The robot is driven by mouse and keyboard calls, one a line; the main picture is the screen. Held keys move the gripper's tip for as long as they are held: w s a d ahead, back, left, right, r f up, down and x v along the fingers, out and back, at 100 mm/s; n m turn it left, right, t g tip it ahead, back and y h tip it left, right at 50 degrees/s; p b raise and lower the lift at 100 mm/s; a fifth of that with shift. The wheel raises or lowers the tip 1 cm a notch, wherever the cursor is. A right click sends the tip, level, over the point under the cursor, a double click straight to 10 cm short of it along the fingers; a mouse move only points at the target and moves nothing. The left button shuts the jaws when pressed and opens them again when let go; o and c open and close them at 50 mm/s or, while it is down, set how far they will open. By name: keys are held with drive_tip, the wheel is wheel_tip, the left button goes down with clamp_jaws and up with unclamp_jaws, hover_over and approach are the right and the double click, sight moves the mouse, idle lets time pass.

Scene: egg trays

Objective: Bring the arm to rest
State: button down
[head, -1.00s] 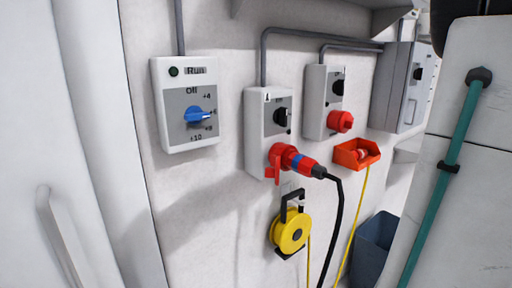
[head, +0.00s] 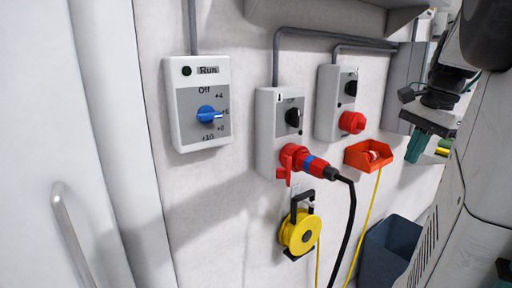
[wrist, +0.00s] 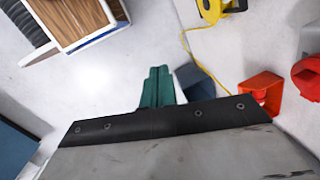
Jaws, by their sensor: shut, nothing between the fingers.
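My gripper (head: 416,150) is at the right of the head view, in front of the wall and above the dark blue bin. Its teal fingers also show in the wrist view (wrist: 158,88), pressed together with nothing between them. The gripper is apart from the wall boxes and the red tray. My arm fills the right edge of the head view.
A control box with a blue knob (head: 208,114) hangs on the wall. A red plug (head: 303,163) with a black cable, a yellow reel (head: 299,235), a red tray (head: 356,157) and a blue bin (head: 388,250) are nearby. A white door is at left.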

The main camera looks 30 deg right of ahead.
drive_tip(key=a+f+n, duration=0.3)
drive_tip(key=a+n, duration=0.3)
drive_tip(key=a, duration=0.4)
drive_tip(key=a+f+n, duration=0.4)
drive_tip(key=a+n, duration=0.3)
drive_tip(key=a, duration=0.4)
drive_tip(key=a+f+n+h, duration=0.1)
drive_tip(key=a+f+n, duration=0.3)
drive_tip(key=a, duration=0.6)
drive_tip(key=shift+s+a+f+n+g, duration=0.15)
drive_tip(key=shift+s+n+g, duration=0.2)
drive_tip(key=shift+n, duration=0.95)
